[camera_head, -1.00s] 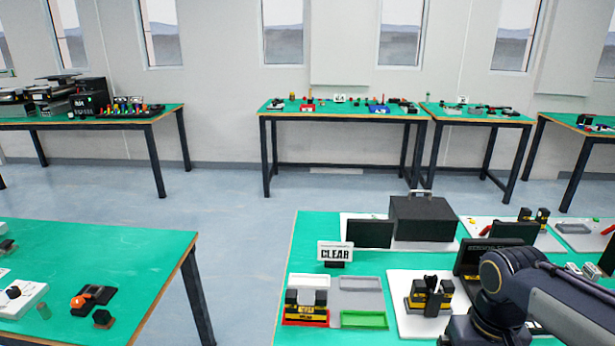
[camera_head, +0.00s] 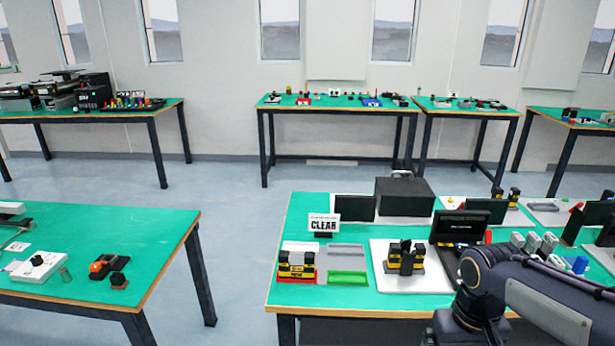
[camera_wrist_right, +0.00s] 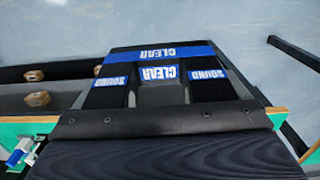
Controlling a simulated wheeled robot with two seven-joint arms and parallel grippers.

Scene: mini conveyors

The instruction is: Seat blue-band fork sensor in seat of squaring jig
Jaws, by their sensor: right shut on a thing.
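In the right wrist view, a black part with a blue band (camera_wrist_right: 156,52) reading CLEAR, taken as the blue-band fork sensor, fills the space in front of my right gripper (camera_wrist_right: 158,97). More blue labels on it read CLEAR and SOUND, upside down. My right gripper is shut on it; the exact finger contact is hard to make out. In the head view my right arm comes in at lower right and its gripper is hidden below the frame. A black block with yellow bands (camera_head: 405,258) stands on a white board; I cannot tell whether it is the squaring jig.
A black box (camera_head: 404,196) stands behind. Several grey parts (camera_head: 532,242) lie at right. Floor shows between the tables.

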